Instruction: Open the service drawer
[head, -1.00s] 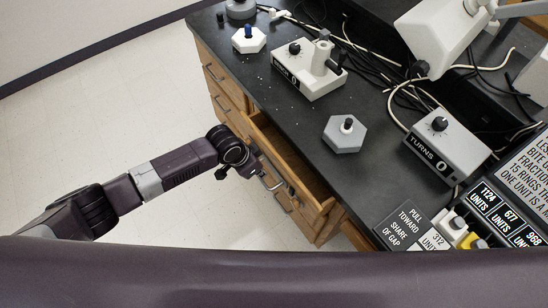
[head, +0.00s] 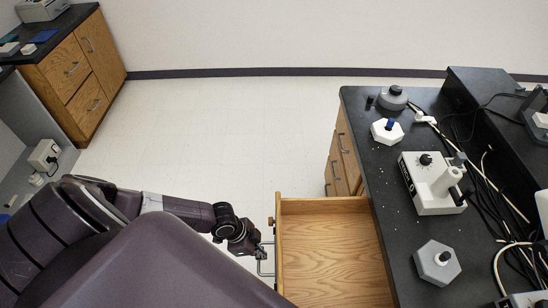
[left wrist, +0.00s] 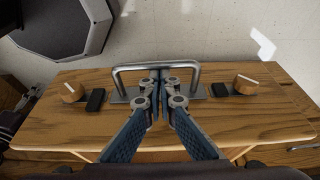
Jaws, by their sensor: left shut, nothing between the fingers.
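The wooden service drawer (head: 335,262) stands pulled well out of the bench at the lower middle of the head view, and its inside looks empty. Its metal bar handle (head: 262,264) is on the front panel, and the handle also shows in the left wrist view (left wrist: 130,68). My left gripper (head: 261,246) is at this handle. In the left wrist view my left gripper's fingers (left wrist: 159,86) are shut together, with the tips at the handle's loop and nothing held between them. My right gripper is in neither view.
The black bench top (head: 385,180) carries a white device with a post (head: 432,183), a white hexagonal block (head: 386,131) and a grey hexagonal block (head: 437,262). Wooden knobs (left wrist: 73,92) flank the handle. A wooden cabinet (head: 85,70) stands far left. Pale floor (head: 240,130) lies clear.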

